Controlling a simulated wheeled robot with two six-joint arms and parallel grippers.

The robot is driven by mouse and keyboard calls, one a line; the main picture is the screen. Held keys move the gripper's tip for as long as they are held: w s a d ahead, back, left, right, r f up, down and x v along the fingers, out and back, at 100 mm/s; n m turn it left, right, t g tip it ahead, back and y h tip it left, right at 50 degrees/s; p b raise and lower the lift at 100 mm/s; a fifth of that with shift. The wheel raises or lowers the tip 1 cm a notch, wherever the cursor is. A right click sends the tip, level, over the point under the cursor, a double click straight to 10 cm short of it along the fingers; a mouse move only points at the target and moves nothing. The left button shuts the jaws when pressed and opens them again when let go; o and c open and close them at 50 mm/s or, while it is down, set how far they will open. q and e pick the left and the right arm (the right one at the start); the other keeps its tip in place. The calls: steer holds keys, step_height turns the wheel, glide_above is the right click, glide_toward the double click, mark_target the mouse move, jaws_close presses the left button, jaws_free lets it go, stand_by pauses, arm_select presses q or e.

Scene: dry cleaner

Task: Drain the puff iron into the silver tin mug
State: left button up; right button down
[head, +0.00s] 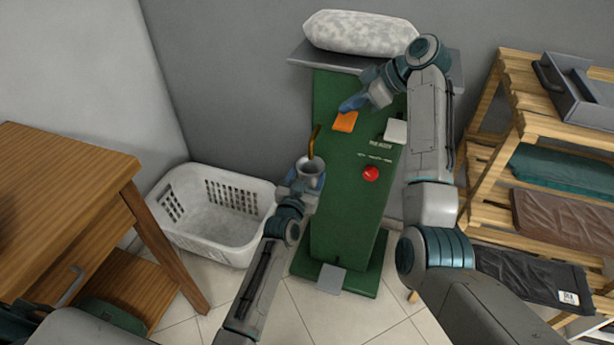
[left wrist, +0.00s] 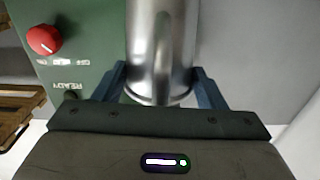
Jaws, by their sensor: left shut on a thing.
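The puff iron is a green cabinet (head: 340,215) with a white padded top (head: 360,32). A brass drain spout (head: 315,140) comes down at its left side. The silver tin mug (head: 312,167) is in my left gripper (head: 303,180), with its mouth below the spout's lower end. The left wrist view shows the mug (left wrist: 160,45) between both blue fingers (left wrist: 162,88). My right gripper (head: 351,104) is just above the orange pedal-like piece (head: 345,122) on the green front; contact and its jaw opening cannot be told.
A red knob (head: 370,173) and a pale square piece (head: 396,130) are on the green front. A white laundry basket (head: 215,225) stands on the floor at left, beside a wooden table (head: 75,165). A wooden rack (head: 510,110) with folded cloths is at right.

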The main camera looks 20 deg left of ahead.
mark_target(347, 119)
steer(key=shift+f, duration=0.15)
steer(key=shift+f, duration=1.65)
steer(key=shift+r, duration=0.1)
stand_by(2.9)
steer(key=shift+r, duration=3.45)
steer(key=v, duration=0.7)
steer(key=shift+r, duration=0.2)
steer(key=shift+d+f, duration=0.1)
steer(key=shift+d, duration=0.05)
